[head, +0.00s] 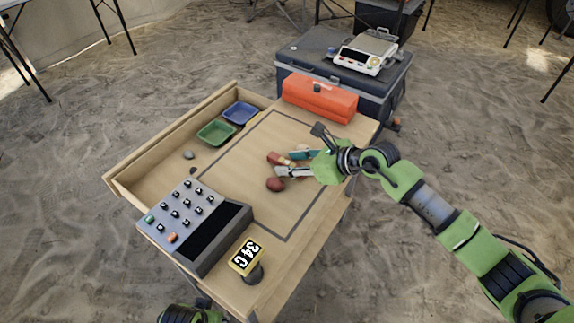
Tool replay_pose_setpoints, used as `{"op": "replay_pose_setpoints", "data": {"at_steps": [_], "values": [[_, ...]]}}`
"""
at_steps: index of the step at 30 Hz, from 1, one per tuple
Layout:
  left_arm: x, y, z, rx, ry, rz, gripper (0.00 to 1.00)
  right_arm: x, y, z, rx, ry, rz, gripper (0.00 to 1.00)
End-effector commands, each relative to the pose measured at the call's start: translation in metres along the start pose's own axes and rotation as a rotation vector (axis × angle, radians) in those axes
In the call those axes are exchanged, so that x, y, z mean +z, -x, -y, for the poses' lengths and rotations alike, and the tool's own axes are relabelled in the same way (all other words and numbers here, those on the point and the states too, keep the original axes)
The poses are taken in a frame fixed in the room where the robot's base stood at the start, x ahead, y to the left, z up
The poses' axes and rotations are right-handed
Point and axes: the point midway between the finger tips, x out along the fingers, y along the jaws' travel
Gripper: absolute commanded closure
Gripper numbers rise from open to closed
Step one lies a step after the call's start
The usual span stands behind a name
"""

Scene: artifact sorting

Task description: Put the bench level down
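A small teal bar (303,154), which may be the bench level, is at the right part of the table top, among reddish pieces. My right gripper (299,150) reaches in from the right over it. Its two fingers are spread wide, one on the far side of the bar and one on the near side, with visible gaps to it. I cannot tell whether the bar rests on the table or on the pieces. Reddish-brown lumps (275,184) lie by the near finger. My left gripper is not in view; only a green part of my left arm shows at the bottom edge.
The wooden table (285,262) has a raised rim at left and a dark outlined rectangle. On it are a grey button panel (188,206), a yellow "34 C" display (246,257), and green (216,133) and blue (240,113) trays. An orange toolbox (320,99) stands at the far edge.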

Motion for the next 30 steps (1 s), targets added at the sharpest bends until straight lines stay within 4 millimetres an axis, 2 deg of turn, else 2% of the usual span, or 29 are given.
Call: {"op": "replay_pose_setpoints", "data": {"at_steps": [7,8,12,23,28,30], "values": [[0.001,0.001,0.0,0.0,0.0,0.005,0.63,0.0,-0.003,0.0,-0.001,0.001,0.0,0.62],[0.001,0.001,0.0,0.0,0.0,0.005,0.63,0.0,-0.003,0.0,-0.001,0.001,0.0,0.65],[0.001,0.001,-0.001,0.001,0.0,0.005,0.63,0.0,-0.003,0.0,-0.001,0.001,0.0,1.0],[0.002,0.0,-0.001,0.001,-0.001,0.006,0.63,0.002,-0.002,0.001,-0.001,0.001,0.001,1.0],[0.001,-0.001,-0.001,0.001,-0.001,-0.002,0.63,0.012,0.005,0.001,-0.001,0.003,0.003,1.0],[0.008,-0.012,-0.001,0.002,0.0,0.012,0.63,0.021,0.011,0.001,-0.002,0.004,0.003,1.0]]}}
